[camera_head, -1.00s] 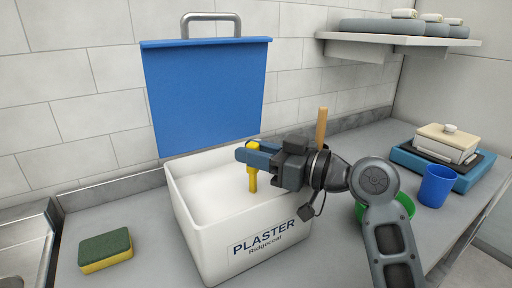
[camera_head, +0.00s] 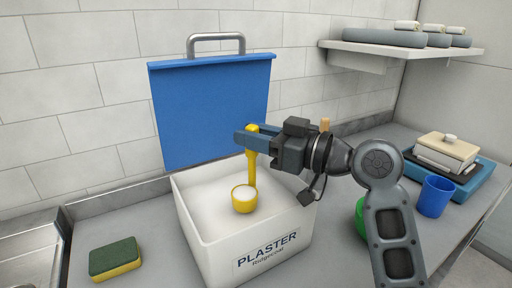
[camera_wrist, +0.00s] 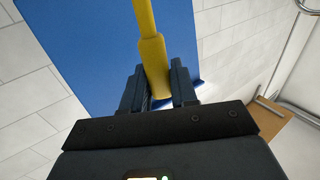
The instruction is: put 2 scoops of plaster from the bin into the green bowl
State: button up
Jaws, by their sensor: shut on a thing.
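My gripper (camera_head: 250,138) is shut on the handle of a yellow scoop (camera_head: 253,170). The scoop hangs upright with its cup low over the open plaster bin, and white plaster shows in the cup. In the wrist view the yellow handle (camera_wrist: 152,55) is between the two fingers. The white plaster bin (camera_head: 265,245) is labelled PLASTER and holds white powder (camera_head: 210,195). Its blue lid (camera_head: 210,110) stands open behind. The green bowl (camera_head: 360,215) is to the right of the bin, mostly hidden behind my arm, so its inside does not show.
A green and yellow sponge (camera_head: 115,259) lies left of the bin, beside a sink edge. A blue cup (camera_head: 435,196) and a blue tray (camera_head: 472,182) with stacked things stand at the right. A wall shelf (camera_head: 400,52) holds several rolls. A wooden handle (camera_head: 325,125) shows behind my arm.

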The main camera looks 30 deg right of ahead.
jog(key=shift+s+d+r+p, duration=0.1)
jog(key=shift+r+p, duration=1.15)
jog(key=shift+r, duration=0.55)
jog(key=shift+d+r+p, duration=0.1)
jog(key=shift+r+p, duration=1.1)
jog(key=shift+r, duration=0.6)
